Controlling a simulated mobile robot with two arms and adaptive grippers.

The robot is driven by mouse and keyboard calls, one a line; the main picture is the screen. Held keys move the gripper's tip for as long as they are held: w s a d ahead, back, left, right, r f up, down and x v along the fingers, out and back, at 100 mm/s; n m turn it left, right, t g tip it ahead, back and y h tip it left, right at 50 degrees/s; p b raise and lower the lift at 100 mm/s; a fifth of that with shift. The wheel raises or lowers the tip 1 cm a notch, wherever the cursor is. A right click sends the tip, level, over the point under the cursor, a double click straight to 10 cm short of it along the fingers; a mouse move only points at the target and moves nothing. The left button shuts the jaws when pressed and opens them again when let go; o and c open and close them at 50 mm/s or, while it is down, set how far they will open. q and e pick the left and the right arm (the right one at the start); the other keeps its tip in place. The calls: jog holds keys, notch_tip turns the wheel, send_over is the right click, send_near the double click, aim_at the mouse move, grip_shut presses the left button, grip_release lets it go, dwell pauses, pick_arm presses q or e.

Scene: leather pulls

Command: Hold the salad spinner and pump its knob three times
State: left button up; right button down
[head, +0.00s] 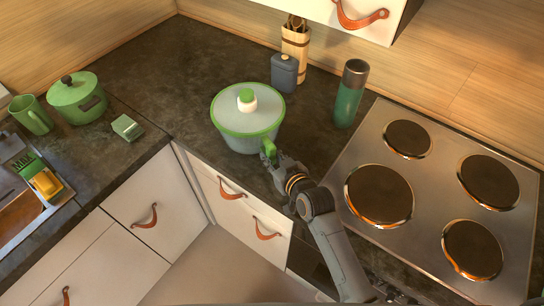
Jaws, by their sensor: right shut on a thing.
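The salad spinner (231,143) stands on the dark counter in the middle of the head view. It has a green rim and a pale lid. Its knob (246,97), green on top with a white base, stands up at the middle of the lid. My right gripper (270,156) is at the spinner's front right side, shut on a green handle-like part below the rim. The fingers partly hide that part. The knob is free, with nothing touching it. My left gripper is not in view.
A steel hob (435,185) with dark plates lies to the right. A green bottle (349,98), a dark blue canister (284,75) and a utensil holder (296,45) stand behind. A green pot (77,100), mug (31,116) and small box (127,127) are at left, near the sink.

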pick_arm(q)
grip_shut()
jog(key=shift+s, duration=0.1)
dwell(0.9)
